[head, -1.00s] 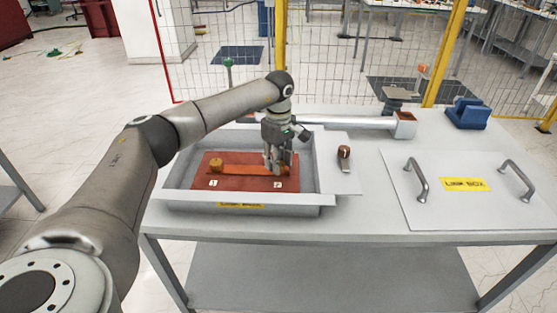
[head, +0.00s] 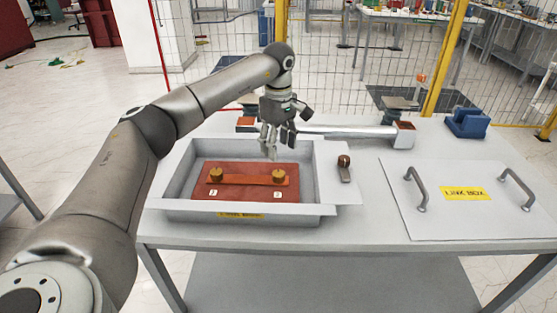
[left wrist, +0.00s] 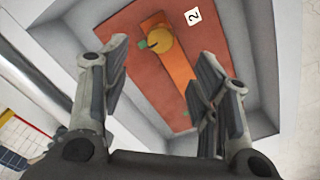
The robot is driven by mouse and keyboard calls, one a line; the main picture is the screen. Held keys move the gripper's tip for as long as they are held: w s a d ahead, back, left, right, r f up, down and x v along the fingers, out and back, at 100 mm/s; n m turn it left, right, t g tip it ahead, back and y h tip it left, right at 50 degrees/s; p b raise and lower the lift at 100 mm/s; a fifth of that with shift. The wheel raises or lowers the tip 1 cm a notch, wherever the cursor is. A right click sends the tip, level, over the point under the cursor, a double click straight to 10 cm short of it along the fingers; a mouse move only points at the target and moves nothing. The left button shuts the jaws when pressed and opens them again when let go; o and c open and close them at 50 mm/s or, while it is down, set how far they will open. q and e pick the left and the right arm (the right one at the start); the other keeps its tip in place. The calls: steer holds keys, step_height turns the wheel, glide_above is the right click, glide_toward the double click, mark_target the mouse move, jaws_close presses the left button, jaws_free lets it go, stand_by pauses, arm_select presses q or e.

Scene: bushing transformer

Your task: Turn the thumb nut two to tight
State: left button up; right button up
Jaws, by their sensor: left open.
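Thumb nut two (head: 279,170) is a brass-coloured knob beside the label 2 on the red-brown board, at the right end of an orange bar (head: 247,180). It also shows in the left wrist view (left wrist: 160,39), with a small green mark on its side. Another brass thumb nut (head: 216,175) stands at the bar's left end beside the label 1. My left gripper (head: 271,152) is open and empty, above and behind nut two and apart from it. In the left wrist view its fingers (left wrist: 160,100) are spread wide, with the nut beyond them. My right gripper is not in view.
The board lies in a grey open box (head: 240,209) with raised walls. A dark-knobbed piece (head: 344,165) stands just right of it. A lid with two handles (head: 460,215) lies on the right of the table, and a blue block (head: 467,122) behind it.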

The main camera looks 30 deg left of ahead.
arm_select(q)
steer(key=shift+r, duration=1.6)
